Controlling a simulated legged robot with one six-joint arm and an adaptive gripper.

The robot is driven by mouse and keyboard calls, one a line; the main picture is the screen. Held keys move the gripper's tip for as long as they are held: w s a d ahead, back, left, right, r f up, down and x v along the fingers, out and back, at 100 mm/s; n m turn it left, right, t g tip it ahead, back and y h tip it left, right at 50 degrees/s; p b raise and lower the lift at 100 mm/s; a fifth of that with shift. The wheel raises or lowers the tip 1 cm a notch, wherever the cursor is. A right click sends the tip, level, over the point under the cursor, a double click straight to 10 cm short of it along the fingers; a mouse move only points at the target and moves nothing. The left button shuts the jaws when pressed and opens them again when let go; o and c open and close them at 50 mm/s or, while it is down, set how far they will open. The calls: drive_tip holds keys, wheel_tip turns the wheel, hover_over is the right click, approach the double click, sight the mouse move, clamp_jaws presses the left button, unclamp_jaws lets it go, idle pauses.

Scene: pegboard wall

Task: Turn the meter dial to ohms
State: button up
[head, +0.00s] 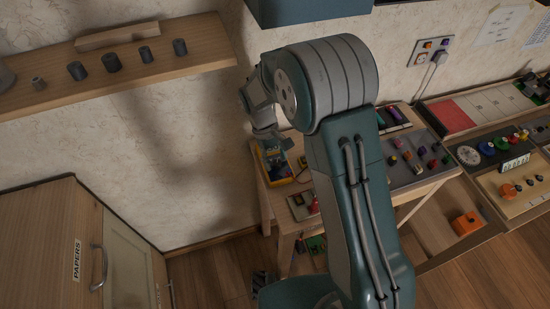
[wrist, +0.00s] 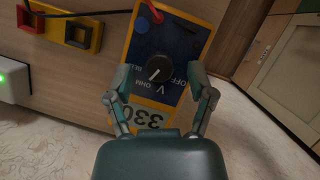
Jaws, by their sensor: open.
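The meter (wrist: 178,40) has an orange-yellow case and a blue face. In the wrist view it lies between my fingers. Its round black dial (wrist: 160,67) has a white mark slanting to the lower left, on the side of the OHM and V labels; I cannot tell exactly which it meets. OFF is to the right, and a partly readable label starts with BE. The display (wrist: 146,117) shows upside-down digits like 330. My gripper (wrist: 158,75) is open, with a finger on each side of the dial; contact is unclear. In the head view the meter (head: 273,163) sits below my gripper.
Red plugs (wrist: 155,12) and a black lead are at the meter's top. A yellow holder (wrist: 68,29) and a white box with a green light (wrist: 14,80) lie left.

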sight(269, 159)
drive_tip(key=v, duration=0.7)
drive_tip(key=shift+w+r, duration=0.1)
drive_tip(key=shift+r, duration=0.05)
idle(0.5)
